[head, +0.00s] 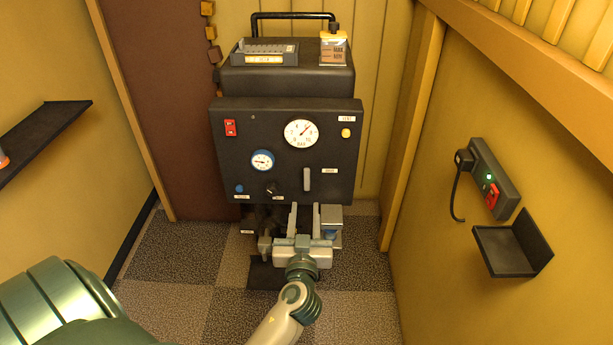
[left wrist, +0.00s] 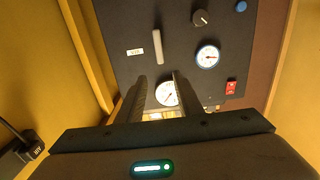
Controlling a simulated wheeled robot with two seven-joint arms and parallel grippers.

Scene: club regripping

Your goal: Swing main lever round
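The main lever appears to be the light grey upright bar (head: 307,179) on the dark front panel (head: 232,165) of the machine, beside a small white label. It also shows in the left wrist view (left wrist: 157,47), beyond the fingertips. My left gripper (head: 304,212) is below the lever in the head view, with its two fingers pointing up and apart. In the left wrist view the fingers (left wrist: 157,82) are open with nothing held between them. The lever is apart from the fingers. My right gripper is not in view.
The panel also carries a white gauge (head: 301,133), a blue-rimmed gauge (head: 262,161), a black knob (head: 272,189) and a red switch (head: 230,128). A socket strip (head: 489,177) and small shelf (head: 506,249) are on the right wall. Another shelf (head: 40,138) is left.

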